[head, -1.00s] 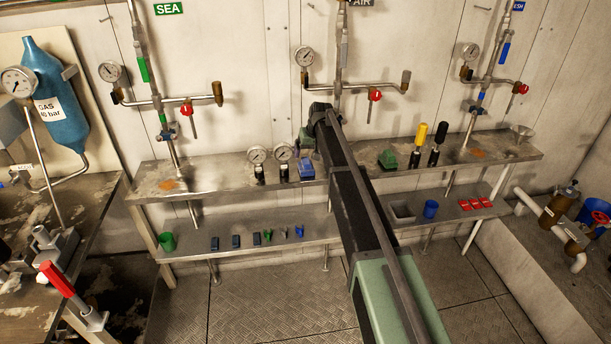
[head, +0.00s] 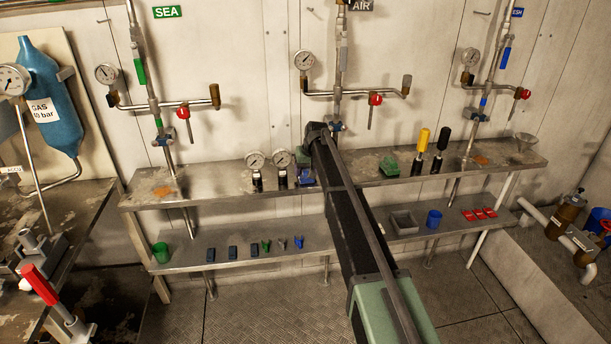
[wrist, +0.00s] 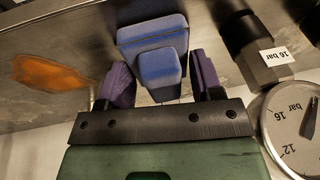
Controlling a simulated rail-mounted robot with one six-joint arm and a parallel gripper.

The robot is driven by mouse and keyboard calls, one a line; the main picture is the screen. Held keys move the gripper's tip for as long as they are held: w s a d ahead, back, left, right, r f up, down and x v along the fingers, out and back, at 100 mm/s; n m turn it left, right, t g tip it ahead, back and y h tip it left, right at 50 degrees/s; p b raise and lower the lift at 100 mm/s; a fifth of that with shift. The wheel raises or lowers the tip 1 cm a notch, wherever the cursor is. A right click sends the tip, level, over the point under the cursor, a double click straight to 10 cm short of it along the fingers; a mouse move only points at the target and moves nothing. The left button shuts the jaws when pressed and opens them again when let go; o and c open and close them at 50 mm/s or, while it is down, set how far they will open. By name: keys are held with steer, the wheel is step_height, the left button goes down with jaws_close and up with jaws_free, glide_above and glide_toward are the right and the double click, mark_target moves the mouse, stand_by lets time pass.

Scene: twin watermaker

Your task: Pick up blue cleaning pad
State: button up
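The blue cleaning pad (wrist: 153,32) fills the upper middle of the wrist view: a wide blue block with a smaller raised block facing me. In the head view the blue pad (head: 306,178) sits on the upper shelf, partly hidden by my arm. My gripper (wrist: 160,65) is open, its two purple fingers on either side of the smaller block. A gap shows on each side and I see no contact. In the head view my gripper is mostly hidden behind the arm.
Two pressure gauges (head: 255,160) stand just left of the pad on the upper shelf (head: 215,185); one gauge (wrist: 300,120) is close to my gripper in the wrist view. A green block (head: 390,166) is to the right. The lower shelf holds small blue and green items and a grey bin (head: 404,222).

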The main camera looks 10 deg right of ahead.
steer(key=shift+c, duration=0.7)
steer(key=shift+r, duration=0.1)
step_height(320, 180, up, 20)
steer(key=p, duration=2)
steer(key=shift+o, duration=0.8)
steer(key=shift+c, duration=0.4)
